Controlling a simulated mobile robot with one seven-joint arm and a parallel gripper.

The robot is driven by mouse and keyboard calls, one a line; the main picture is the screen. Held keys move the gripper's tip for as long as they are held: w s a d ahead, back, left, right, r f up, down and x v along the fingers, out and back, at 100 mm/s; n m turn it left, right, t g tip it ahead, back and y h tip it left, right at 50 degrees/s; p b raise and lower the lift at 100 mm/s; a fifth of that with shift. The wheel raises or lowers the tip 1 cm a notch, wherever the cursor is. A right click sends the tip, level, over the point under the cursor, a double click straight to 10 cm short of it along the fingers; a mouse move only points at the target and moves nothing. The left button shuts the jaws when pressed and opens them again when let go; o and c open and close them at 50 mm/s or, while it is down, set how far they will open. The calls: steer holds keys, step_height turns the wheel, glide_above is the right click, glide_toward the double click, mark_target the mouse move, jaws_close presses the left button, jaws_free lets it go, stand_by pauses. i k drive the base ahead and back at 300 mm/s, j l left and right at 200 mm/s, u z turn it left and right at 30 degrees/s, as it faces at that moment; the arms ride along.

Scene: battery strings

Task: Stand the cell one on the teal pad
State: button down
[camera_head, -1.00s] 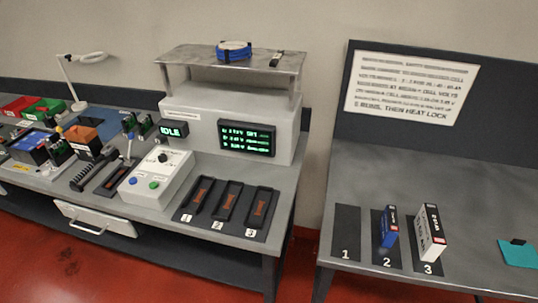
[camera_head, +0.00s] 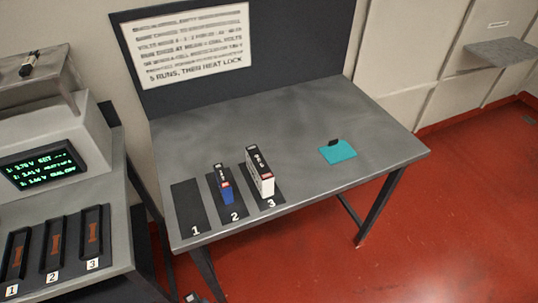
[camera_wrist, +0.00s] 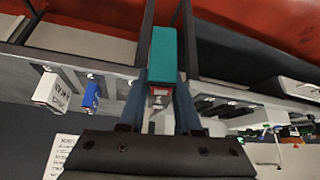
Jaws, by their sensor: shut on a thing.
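The teal pad (camera_head: 338,154) lies flat on the right part of the grey table, with a small black piece at its back edge. Nothing stands on its visible surface. In the wrist view my gripper (camera_wrist: 160,104) is shut on a teal block-shaped cell (camera_wrist: 163,52), which has a red and pale end near the fingers. I take it as cell one; no number is readable on it. The held cell is away from the pad, and my gripper is not clearly seen in the head view.
On the grey table (camera_head: 330,110), marked space 1 (camera_head: 188,205) is empty. A blue cell (camera_head: 225,190) stands on space 2 and a white cell (camera_head: 262,178) on space 3. Black trays (camera_head: 52,245) sit on the left bench. The table around the pad is clear.

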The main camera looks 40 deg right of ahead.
mark_target(338, 152)
steer(key=i+l+z, duration=0.1)
steer(key=z, duration=0.3)
steer(key=i+z, duration=0.15)
steer(key=z, duration=0.2)
steer(key=i+z, duration=0.1)
steer(key=z, duration=0.3)
steer(key=i+j, duration=0.1)
steer(key=i, duration=0.55)
steer(key=i+j, duration=0.15)
steer(key=i, duration=0.5)
